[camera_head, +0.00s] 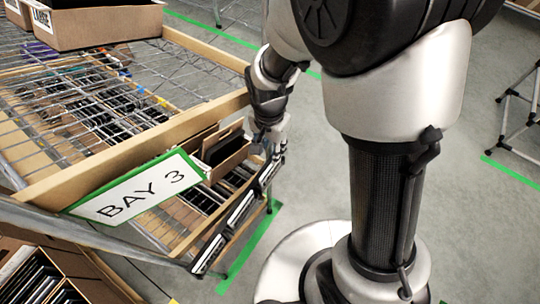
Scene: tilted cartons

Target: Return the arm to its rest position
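My arm reaches down from the top of the head view, and its wrist is beside the right edge of the rack (130,160). My gripper (268,142) is at the rack's edge, close to a small brown carton (228,160) with dark items in it. The fingertips are small and partly hidden, so I cannot tell whether they are open or shut, or whether they touch the carton. The carton looks tilted, just right of the BAY 3 sign (138,192).
The rack has wire shelves with several cartons below. A larger cardboard box (95,24) stands on top at the back left. Another carton (40,278) is at the lower left. Grey floor with green tape (245,250) lies right of the rack. A metal stand (520,110) is at the far right.

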